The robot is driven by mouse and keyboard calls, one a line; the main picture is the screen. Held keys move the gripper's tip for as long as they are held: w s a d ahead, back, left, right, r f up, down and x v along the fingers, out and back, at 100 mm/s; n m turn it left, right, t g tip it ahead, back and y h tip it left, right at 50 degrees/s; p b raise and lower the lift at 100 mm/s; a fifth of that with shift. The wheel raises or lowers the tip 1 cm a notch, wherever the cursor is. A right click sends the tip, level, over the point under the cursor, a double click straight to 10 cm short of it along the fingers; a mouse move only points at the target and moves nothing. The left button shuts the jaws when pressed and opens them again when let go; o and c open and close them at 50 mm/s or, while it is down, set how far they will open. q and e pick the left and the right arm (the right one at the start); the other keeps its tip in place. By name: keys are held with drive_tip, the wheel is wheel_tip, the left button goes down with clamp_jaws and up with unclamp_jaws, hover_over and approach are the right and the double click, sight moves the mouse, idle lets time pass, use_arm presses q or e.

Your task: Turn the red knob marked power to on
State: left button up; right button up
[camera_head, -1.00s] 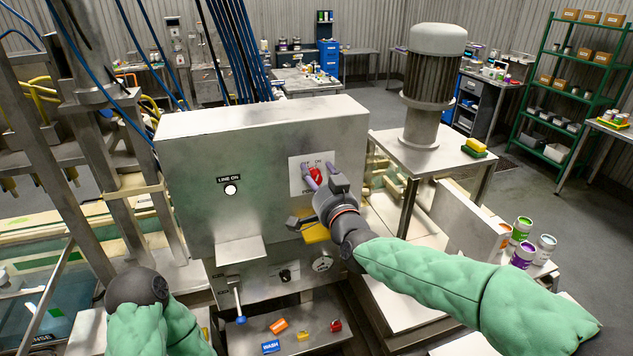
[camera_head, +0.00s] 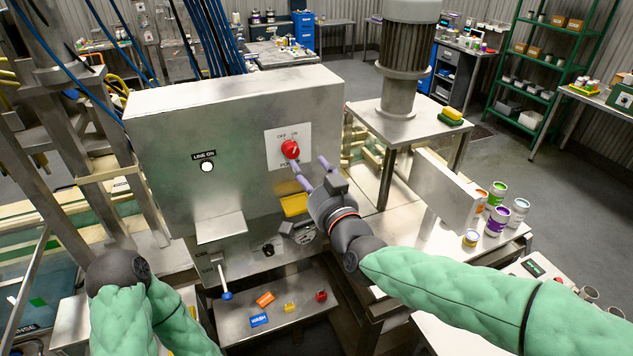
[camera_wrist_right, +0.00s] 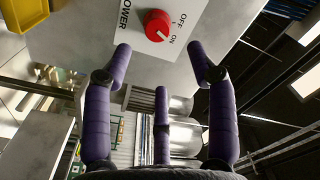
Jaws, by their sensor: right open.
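The red power knob (camera_head: 290,149) sits on a white plate on the grey control box, with OFF and ON printed above it. In the right wrist view the knob (camera_wrist_right: 158,25) shows a white mark that appears to point toward ON. My right gripper (camera_head: 310,166) is open and empty, below and right of the knob, apart from it. Its purple fingers (camera_wrist_right: 160,60) are spread in the right wrist view, with the knob beyond the tips. My left arm shows at the lower left; its gripper is not visible.
The grey control box (camera_head: 240,108) also carries a white LINE ON lamp (camera_head: 207,166) and a yellow bin (camera_head: 294,205). A blue-tipped lever (camera_head: 226,295) stands below. A motor (camera_head: 405,60) on a stand and several cans are to the right.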

drive_tip(key=shift+v, duration=1.6)
drive_tip(key=d+f+n+g+h+b, duration=0.1)
drive_tip(key=d+f+g+b, duration=0.2)
drive_tip(key=f, duration=1.7)
drive_tip(key=d+f+g+h+b, duration=0.1)
drive_tip(key=f+g+b, duration=0.3)
drive_tip(key=f, duration=1.6)
drive_tip(key=s+f+g+b, duration=0.2)
drive_tip(key=s+f+g, duration=0.3)
drive_tip(key=s+f, duration=0.6)
drive_tip(key=s+d+f+g+b, duration=0.1)
drive_tip(key=s+f+g+b, duration=0.2)
drive_tip(key=s+f, duration=0.9)
wheel_tip(320, 180, down, 7)
drive_tip(key=shift+d+f+g, duration=0.1)
drive_tip(key=shift+d+g, duration=0.25)
drive_tip(key=shift+g, duration=0.65)
